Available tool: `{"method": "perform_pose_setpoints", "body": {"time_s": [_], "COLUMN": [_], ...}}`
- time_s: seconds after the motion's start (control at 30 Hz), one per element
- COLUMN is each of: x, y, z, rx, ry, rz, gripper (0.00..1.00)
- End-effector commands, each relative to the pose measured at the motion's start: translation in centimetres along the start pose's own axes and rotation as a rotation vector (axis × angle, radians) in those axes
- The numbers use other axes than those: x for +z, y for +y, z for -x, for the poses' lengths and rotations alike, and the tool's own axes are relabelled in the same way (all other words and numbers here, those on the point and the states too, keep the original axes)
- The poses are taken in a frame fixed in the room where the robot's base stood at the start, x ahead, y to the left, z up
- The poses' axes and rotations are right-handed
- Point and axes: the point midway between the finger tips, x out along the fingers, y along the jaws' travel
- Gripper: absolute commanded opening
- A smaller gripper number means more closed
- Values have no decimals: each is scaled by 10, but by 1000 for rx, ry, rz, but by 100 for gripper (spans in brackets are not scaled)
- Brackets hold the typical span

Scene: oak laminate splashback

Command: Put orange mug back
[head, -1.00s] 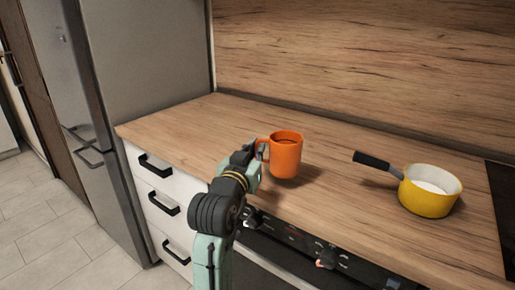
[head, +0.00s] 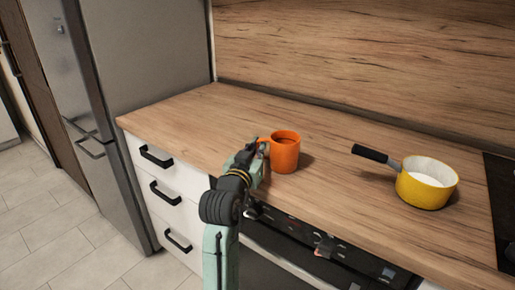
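The orange mug (head: 286,155) is upright over the wooden counter near its front edge, left of the saucepan. Its shadow falls close by on its right, and it appears to be at or very near the counter surface. The mug's handle is on its left side. My gripper (head: 261,147) is at that handle and looks closed on it, though the fingers are small and partly hidden by the arm.
A yellow saucepan (head: 427,184) with a dark handle pointing left stands on the counter (head: 205,116) at the right. A dark hob lies at the right edge. A steel fridge stands at the left, with the wooden splashback (head: 350,50) behind. The counter's back left is clear.

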Motion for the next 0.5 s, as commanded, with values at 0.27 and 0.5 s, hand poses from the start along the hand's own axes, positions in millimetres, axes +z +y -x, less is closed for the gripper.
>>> {"method": "perform_pose_setpoints", "body": {"time_s": [0.27,0.5], "x": [0,0], "y": [0,0], "z": [0,0], "rx": [0,0], "ry": [-1,-1], "rz": [0,0], "gripper": [26,28]}}
